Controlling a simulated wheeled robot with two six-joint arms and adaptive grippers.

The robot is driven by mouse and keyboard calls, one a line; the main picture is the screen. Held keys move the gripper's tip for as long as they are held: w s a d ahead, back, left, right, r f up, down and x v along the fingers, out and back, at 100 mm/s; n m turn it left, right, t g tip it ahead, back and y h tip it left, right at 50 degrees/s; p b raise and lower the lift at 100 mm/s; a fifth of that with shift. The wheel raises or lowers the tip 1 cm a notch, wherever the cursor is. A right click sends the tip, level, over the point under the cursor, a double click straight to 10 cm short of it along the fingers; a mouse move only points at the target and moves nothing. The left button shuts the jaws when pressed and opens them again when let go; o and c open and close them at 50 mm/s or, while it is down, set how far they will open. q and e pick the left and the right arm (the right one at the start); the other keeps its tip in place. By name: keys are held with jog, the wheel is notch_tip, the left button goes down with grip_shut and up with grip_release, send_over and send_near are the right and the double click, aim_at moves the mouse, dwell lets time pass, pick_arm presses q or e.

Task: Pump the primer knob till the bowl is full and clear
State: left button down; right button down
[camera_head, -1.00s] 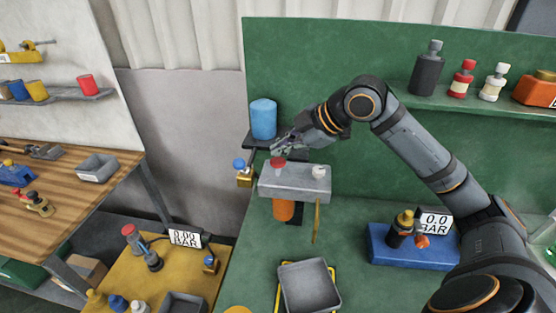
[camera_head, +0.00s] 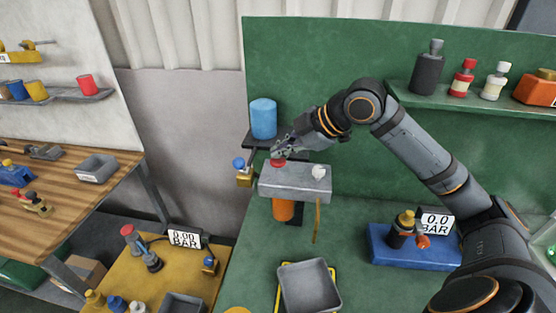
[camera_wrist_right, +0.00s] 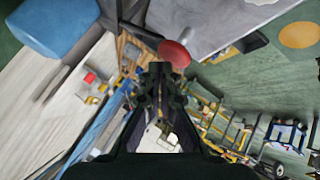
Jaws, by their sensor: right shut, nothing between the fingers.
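The red primer knob (camera_head: 278,162) sits at the left end of a grey filter head (camera_head: 295,182) on the green bench. The orange bowl (camera_head: 283,210) hangs beneath the head; I cannot tell its fill level or clarity. My right gripper (camera_head: 283,151) is shut and empty, with its tips just above or against the knob. In the right wrist view, the knob (camera_wrist_right: 174,54) shows beside the shut fingertips (camera_wrist_right: 160,70), with a stem toward the head. Contact is unclear. My left gripper is not in view.
A white cap (camera_head: 319,172) is on the head's right end. A thin brownish strand (camera_head: 317,222) hangs below it, above a grey tray (camera_head: 308,287). A blue cylinder (camera_head: 263,118) stands behind left. A blue block with a gauge (camera_head: 434,222) is to the right.

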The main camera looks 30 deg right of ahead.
aim_at(281, 161)
jog(key=shift+f+b, duration=0.9)
jog(key=shift+f, duration=0.15)
dwell(0.7)
jog(key=shift+r, duration=0.1)
jog(key=shift+r+p, duration=1.35)
jog(key=shift+p, duration=0.2)
notch_tip(281, 161, up, 5)
jog(key=p, duration=0.5)
jog(key=shift+r, duration=0.15)
jog(key=shift+f, duration=0.2)
